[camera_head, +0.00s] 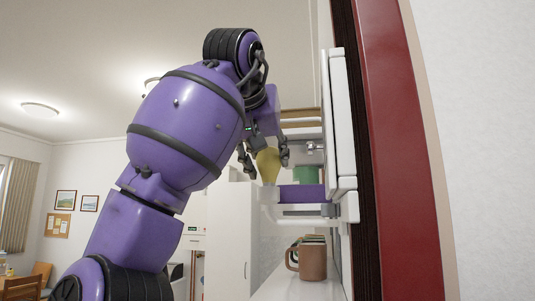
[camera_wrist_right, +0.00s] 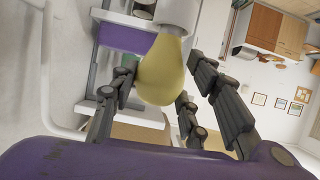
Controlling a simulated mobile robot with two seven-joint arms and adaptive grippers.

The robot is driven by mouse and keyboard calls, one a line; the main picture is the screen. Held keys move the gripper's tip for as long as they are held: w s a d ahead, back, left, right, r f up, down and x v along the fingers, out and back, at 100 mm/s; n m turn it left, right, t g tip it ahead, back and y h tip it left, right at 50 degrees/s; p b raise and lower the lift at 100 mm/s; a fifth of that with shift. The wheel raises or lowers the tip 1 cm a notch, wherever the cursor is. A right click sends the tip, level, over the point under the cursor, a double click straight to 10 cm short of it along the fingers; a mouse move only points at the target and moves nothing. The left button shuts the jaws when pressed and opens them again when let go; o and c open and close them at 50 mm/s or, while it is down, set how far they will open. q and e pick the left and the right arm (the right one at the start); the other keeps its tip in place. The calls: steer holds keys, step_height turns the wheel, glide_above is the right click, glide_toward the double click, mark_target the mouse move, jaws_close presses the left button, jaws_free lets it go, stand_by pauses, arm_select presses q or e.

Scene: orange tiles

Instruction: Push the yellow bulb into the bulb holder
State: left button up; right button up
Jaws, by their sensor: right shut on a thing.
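The yellow bulb (camera_head: 268,165) is between the fingers of my right gripper (camera_head: 264,158), its narrow end pointing down in the head view. In the right wrist view the bulb (camera_wrist_right: 161,78) shows large, with my right gripper's dark fingers (camera_wrist_right: 165,100) around it. The gripper is shut on the bulb. The bulb's narrow end meets a white cylinder (camera_wrist_right: 177,14) at the top of that view; I cannot tell whether this is the bulb holder or how far the bulb sits in it. My left gripper is not in view.
White shelving beside the bulb holds a purple box (camera_head: 302,194) and a green container (camera_head: 306,174). A brown mug (camera_head: 311,262) stands on a lower white surface. A dark red post (camera_head: 400,150) is at the right. A white cabinet (camera_head: 230,240) stands behind.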

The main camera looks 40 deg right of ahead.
steer(key=shift+f, duration=0.2)
steer(key=o, duration=1.3)
steer(key=shift+c, duration=0.2)
steer(key=v, duration=1.2)
